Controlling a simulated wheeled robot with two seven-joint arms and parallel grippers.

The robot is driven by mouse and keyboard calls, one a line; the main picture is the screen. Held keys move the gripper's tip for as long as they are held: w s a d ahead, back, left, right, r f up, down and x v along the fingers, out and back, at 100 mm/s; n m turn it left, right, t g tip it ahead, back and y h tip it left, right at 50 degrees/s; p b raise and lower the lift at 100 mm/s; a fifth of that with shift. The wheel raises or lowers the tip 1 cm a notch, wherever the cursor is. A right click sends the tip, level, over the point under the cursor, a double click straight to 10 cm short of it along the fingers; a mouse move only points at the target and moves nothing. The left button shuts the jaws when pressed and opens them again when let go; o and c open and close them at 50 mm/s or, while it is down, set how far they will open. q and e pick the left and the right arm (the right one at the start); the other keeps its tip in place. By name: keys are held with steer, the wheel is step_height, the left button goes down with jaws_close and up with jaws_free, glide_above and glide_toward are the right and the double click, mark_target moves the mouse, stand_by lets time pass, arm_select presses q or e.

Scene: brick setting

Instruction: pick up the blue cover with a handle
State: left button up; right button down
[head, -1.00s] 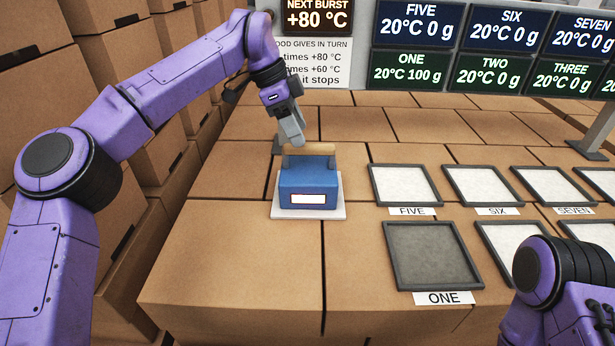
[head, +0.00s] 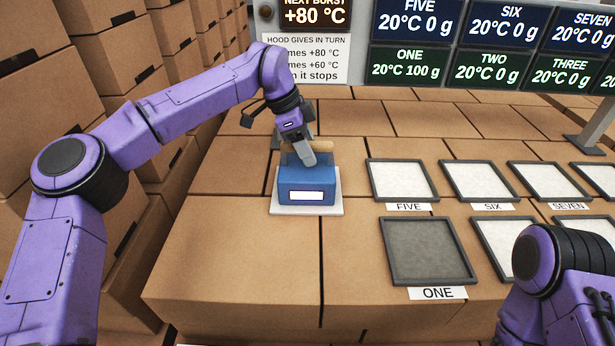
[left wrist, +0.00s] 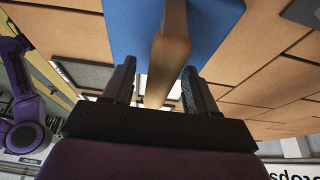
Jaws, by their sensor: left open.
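The blue cover (head: 306,186) is a box with a white label on its front and a tan bar handle (head: 320,147) on top. It sits on a white plate (head: 306,210). My left gripper (head: 308,160) is at the handle, above the cover, and hides part of both. In the left wrist view the open fingers (left wrist: 152,88) stand on either side of the wooden handle (left wrist: 170,55), apart from it, with the blue top (left wrist: 212,25) beyond. My right gripper is out of view; only part of my right arm shows at lower right.
Framed trays stand to the right, including the dark-filled tray ONE (head: 428,250) and the pale tray FIVE (head: 402,181). Display screens (head: 416,68) and a sign (head: 307,58) stand behind. Stacked cartons (head: 130,60) rise at the left. The front left of the brown surface is clear.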

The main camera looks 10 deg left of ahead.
arm_select(q)
steer(key=shift+f, duration=0.15)
stand_by(0.3)
jaws_close()
stand_by(1.1)
steer(key=shift+r, duration=0.25)
steer(key=shift+w, duration=0.1)
